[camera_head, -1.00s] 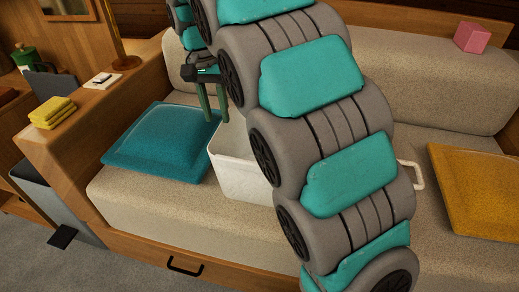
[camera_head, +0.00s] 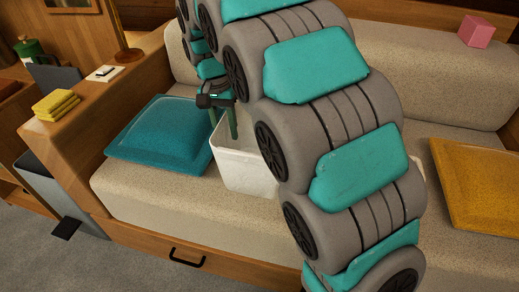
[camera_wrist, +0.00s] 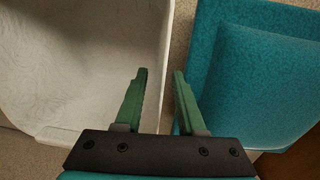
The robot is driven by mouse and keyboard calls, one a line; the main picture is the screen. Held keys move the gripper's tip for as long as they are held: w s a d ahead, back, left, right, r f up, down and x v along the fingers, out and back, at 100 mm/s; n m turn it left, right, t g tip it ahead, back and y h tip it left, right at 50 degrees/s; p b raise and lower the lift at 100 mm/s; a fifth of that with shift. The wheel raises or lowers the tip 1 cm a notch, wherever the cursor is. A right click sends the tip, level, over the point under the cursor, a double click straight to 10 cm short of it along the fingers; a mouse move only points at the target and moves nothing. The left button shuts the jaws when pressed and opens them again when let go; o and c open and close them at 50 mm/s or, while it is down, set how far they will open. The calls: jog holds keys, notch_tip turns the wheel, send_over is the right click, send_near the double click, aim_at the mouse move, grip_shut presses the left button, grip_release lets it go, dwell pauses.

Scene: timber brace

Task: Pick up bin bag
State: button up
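My gripper (camera_head: 223,124) is open and empty, fingers pointing down at the left edge of a white tub (camera_head: 247,174) on the sofa. In the wrist view the green fingers (camera_wrist: 160,76) are apart, with the side edge of the white tub (camera_wrist: 85,60) seen between them; whether they touch it I cannot tell. The tub's pale inside has a faintly creased look, and I cannot tell if that is a bag lining. I can make out no separate bin bag. My arm hides much of the tub.
A teal cushion (camera_head: 165,135) lies left of the tub; it also shows in the wrist view (camera_wrist: 265,85). A mustard cushion (camera_head: 478,182) lies at right. A grey bin (camera_head: 62,192) stands by the wooden side unit, with yellow cloths (camera_head: 56,104) on top. A pink cube (camera_head: 476,30) sits on the backrest.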

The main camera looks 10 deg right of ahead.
jog(key=shift+c, duration=0.3)
grip_shut()
dwell(1.0)
